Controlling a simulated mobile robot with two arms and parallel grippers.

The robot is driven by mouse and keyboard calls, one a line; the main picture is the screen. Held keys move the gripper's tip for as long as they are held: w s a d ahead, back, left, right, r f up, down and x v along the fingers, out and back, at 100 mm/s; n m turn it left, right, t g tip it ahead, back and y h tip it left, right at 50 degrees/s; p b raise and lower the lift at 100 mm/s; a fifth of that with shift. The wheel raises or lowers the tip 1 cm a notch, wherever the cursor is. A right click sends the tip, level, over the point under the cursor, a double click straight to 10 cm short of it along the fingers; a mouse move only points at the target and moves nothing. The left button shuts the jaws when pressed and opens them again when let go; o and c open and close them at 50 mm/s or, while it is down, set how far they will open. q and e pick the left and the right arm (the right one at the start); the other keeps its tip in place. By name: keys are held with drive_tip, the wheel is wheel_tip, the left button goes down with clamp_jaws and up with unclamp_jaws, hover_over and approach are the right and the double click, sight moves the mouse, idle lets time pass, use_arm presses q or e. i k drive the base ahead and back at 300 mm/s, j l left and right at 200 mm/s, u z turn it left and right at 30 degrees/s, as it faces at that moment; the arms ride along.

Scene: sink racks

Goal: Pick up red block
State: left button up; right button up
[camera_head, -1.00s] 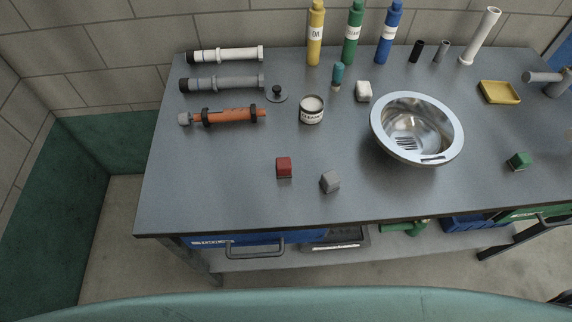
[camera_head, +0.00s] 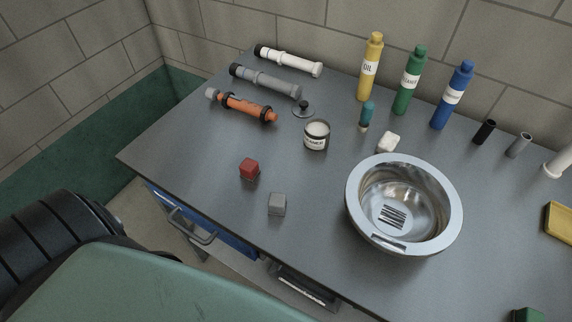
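The red block (camera_head: 249,169) is a small cube sitting on the grey tabletop (camera_head: 200,150), toward the front left part of the table in the head view. Nothing touches it. A grey block (camera_head: 277,204) sits a little to its right and nearer the front edge. Neither gripper shows in the head view, so I cannot see whether either one is open or shut.
A metal sink bowl (camera_head: 440,240) stands right of the blocks, and a white tin (camera_head: 316,136) stands behind them. An orange tube (camera_head: 245,105) and two other tubes lie at the back left. Bottles, including a yellow one (camera_head: 369,68), stand behind. The tabletop around the red block is clear.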

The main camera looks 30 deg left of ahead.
sight(249, 169)
drive_tip(key=l+u, duration=0.1)
drive_tip(key=u, duration=1.2)
